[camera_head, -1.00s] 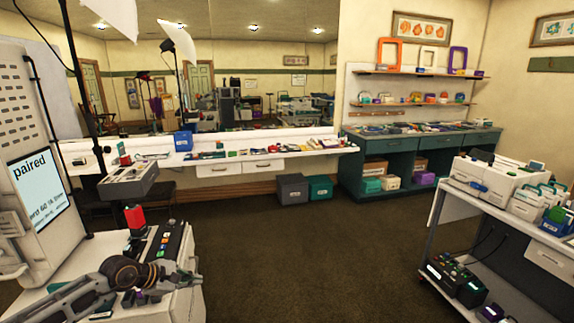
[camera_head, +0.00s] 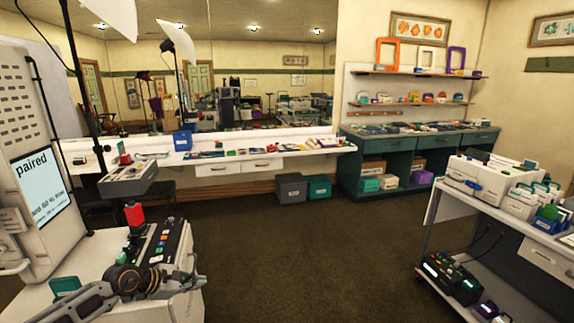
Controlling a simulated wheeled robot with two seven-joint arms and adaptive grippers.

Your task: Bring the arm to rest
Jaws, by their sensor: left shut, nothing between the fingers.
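My left arm comes in from the bottom left, low over the white printer-side table. Its dark round joint is at the front, and my left gripper (camera_head: 186,283) points right near the table's front right corner. The gripper is small and partly lost against the pale surface behind it. It is shut, and I see nothing held in it. My right arm and gripper are out of view.
A black device with coloured buttons (camera_head: 162,243) and a red-topped item (camera_head: 134,214) stand just behind the arm. A green item (camera_head: 65,286) lies left of it. A white cart (camera_head: 545,258) stands at right. The brown floor (camera_head: 300,255) between is clear.

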